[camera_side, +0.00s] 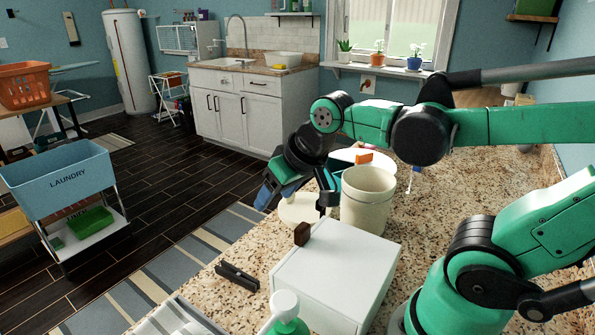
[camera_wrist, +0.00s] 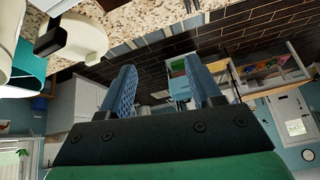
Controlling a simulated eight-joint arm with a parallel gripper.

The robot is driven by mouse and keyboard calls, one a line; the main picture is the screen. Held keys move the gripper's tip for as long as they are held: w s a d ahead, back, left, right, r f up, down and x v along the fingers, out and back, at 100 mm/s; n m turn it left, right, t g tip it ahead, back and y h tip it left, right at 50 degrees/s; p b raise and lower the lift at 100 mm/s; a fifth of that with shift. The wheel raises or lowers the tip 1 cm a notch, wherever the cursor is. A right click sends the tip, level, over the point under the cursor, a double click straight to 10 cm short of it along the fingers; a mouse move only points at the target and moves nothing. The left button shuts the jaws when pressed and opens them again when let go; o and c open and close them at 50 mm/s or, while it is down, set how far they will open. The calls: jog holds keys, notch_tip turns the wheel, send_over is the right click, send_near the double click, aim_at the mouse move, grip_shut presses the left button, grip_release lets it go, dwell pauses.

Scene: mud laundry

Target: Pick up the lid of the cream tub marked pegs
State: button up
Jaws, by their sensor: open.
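A cream tub (camera_side: 368,203) stands open on the speckled counter in the side view; no "pegs" marking is readable. A round cream lid (camera_side: 296,209) lies on the counter just left of it, partly behind my gripper. In the wrist view the lid (camera_wrist: 88,38) is at the upper left, with a dark handle (camera_wrist: 50,42) by its left edge. My gripper (camera_side: 296,190) is above and beside the lid, apart from it as far as I can tell. In the wrist view its blue fingers (camera_wrist: 164,85) are spread with nothing between them.
A white box (camera_side: 335,278) with a dark brown knob stands in front of the tub. A black peg-like clip (camera_side: 237,276) and a green bottle (camera_side: 286,315) are near the front. A teal item (camera_wrist: 30,68) stands close to the lid. Open floor lies beyond the counter's left edge.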

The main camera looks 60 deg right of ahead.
jog(key=w+d+m+g, duration=0.3)
jog(key=w+d+m, duration=0.4)
jog(key=m, duration=0.1)
jog(key=m+g, duration=0.3)
jog(key=m, duration=0.5)
send_over(305, 205)
jog(key=w+a, duration=0.1)
jog(key=w, duration=0.3)
notch_tip(305, 205, down, 7)
jog(key=shift+w+a, duration=0.15)
jog(key=shift+f, duration=3)
grip_shut()
